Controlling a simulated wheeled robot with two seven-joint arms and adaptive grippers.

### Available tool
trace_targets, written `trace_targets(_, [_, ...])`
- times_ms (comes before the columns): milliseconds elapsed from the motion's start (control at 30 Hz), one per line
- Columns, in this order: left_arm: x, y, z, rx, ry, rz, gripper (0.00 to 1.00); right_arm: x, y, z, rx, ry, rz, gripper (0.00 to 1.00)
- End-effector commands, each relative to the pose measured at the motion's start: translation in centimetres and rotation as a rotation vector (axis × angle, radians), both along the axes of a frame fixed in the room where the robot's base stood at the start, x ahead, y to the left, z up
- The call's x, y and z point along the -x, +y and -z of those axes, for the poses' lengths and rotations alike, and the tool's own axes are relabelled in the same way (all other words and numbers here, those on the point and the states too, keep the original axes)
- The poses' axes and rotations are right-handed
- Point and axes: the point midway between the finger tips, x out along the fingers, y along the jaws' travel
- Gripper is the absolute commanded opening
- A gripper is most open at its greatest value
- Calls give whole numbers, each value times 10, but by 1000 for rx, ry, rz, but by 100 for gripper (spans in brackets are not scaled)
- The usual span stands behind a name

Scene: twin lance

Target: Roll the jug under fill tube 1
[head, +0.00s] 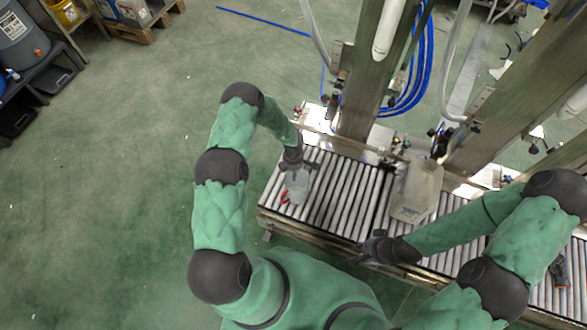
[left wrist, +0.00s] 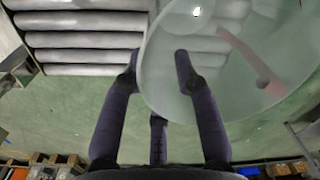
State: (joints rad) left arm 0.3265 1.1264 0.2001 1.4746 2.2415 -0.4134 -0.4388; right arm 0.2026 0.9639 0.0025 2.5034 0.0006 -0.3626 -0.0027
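A clear jug (head: 297,187) with a red part stands on the left stretch of the roller conveyor (head: 335,205). My left gripper (head: 297,163) is at the jug's far upper side. In the left wrist view the translucent jug (left wrist: 240,60) fills the upper right, overlapping the right finger. My right gripper (head: 366,250) is at the conveyor's front edge, apart from the jug, fingers seemingly spread and empty. I cannot tell which tube is fill tube 1.
A beige canister-like body (head: 415,190) stands on the conveyor right of the jug. Metal posts (head: 370,70) with a white tube (head: 389,28) and blue hoses (head: 415,75) rise behind. Bare rollers lie between the jug and the beige body. A shelf (head: 45,65) stands far left.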

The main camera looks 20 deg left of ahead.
Motion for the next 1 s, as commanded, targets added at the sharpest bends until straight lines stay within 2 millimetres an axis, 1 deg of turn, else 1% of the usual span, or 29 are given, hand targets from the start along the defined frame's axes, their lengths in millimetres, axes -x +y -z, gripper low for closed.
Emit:
trace_targets(33, [1,-1,11,0,1,0,30,0,0,6,0,0,0,30])
trace_targets(233, [1,-1,31,1,1,0,30,0,0,13,0,0,0,30])
trace_targets(400, [1,-1,37,0,-1,0,30,0,0,15,0,0,0,30])
trace_targets(667, [1,-1,37,0,-1,0,30,0,0,14,0,0,0,30])
trace_targets(767, [1,-1,37,-1,-1,1,5,0,0,14,0,0,0,30])
trace_targets(800, [1,-1,37,-1,-1,1,0,0,0,14,0,0,0,30])
trace_targets(1000, [1,-1,37,-1,-1,1,0,0,0,15,0,0,0,30])
